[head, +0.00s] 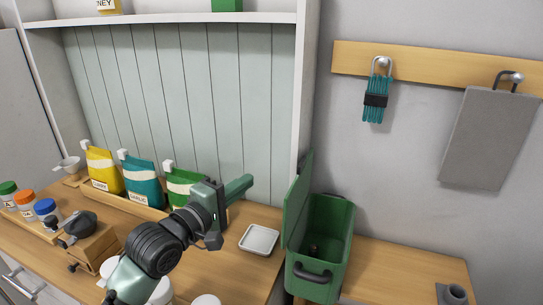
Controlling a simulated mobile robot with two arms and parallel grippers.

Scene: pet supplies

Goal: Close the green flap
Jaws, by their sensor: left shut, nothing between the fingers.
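The green flap (298,200) stands open and nearly upright along the left side of the green box (342,240). The box has a dark handle on its front, and its open inside shows something small and brown at the bottom. My left gripper (246,181) is shut and empty, to the left of the flap, with its fingers pointing toward it. It looks apart from the flap, though the exact depth gap is hard to tell. My right gripper is not in view.
A small white tray (259,240) lies on the counter between my arm and the box. Yellow, teal and green bags (140,178) stand at the back left. A dark grinder (80,228) and lidded jars are at the left.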

